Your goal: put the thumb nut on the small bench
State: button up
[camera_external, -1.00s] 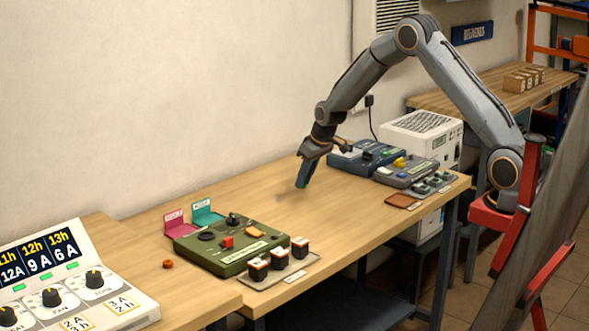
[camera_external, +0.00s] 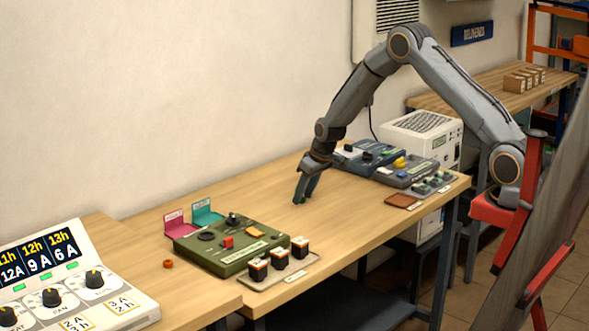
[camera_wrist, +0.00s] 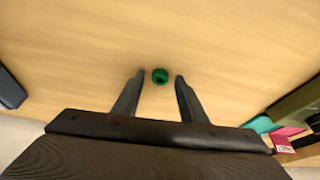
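A small green ring-shaped piece, which looks like a thumb nut (camera_wrist: 160,76), lies on the wooden worktop (camera_external: 345,228). In the wrist view it sits between the tips of my gripper (camera_wrist: 160,80), with a gap on each side. My gripper (camera_external: 304,199) is open, pointing down close to the worktop, right of the green device. A trace of green shows at its fingertips in the external view. Another small ring, reddish-brown (camera_external: 167,264), lies left of the device. A lower wooden bench (camera_external: 458,97) stands at the back right; I cannot tell if it is the small bench.
Blue-grey devices (camera_external: 405,172) and a brown pad (camera_external: 403,201) are at the right. Small boxes (camera_external: 524,79) stand on the back bench. The worktop around my gripper is clear.

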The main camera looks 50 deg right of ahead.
jog(key=shift+r, duration=0.5)
jog(key=b+v, duration=0.3)
jog(key=v, duration=0.8)
jog(key=s+a+g, duration=0.1)
jog(key=s+g, duration=0.1)
jog(key=s, duration=1.5)
jog(key=s+a+m+g, duration=0.1)
jog(key=s+a, duration=0.1)
jog(key=s, duration=1.6)
jog(key=shift+s+a+g, duration=0.15)
jog(key=shift+a+g, duration=0.05)
jog(key=shift+g, duration=0.2)
jog(key=shift+f, duration=0.1)
